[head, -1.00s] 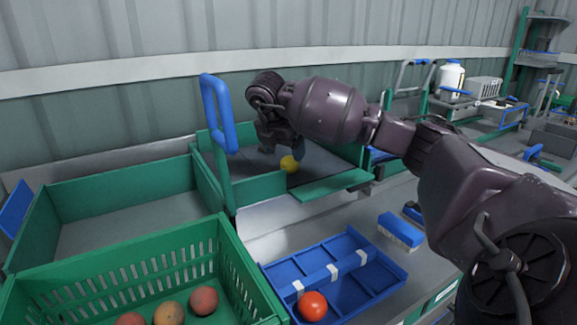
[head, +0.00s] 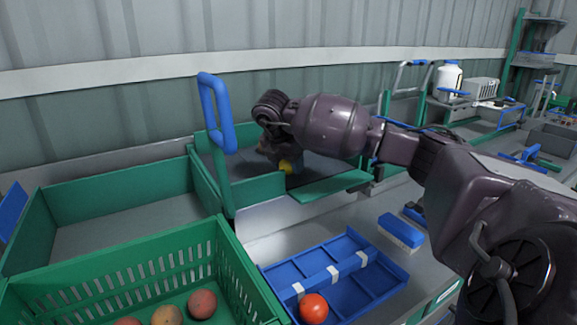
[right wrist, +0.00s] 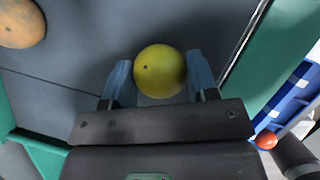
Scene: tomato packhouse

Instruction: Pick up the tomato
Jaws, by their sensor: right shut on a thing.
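A yellow tomato (head: 286,167) is in the green-walled bay with a grey floor, at the middle of the head view. In the right wrist view the yellow tomato (right wrist: 159,70) sits between the two blue fingers of my right gripper (right wrist: 160,78), which is shut on it. In the head view my right gripper (head: 280,160) reaches down into the bay from above, and its wrist hides part of the tomato. I cannot tell whether the tomato is clear of the floor. My left gripper is not in view.
An orange tomato (right wrist: 20,22) lies in the same bay. A red tomato (head: 313,308) sits in a blue divided tray (head: 378,285). A green crate (head: 245,275) holds several orange-red tomatoes. A blue handle frame (head: 207,100) stands left of my arm. An empty green-walled bay (head: 115,190) is at left.

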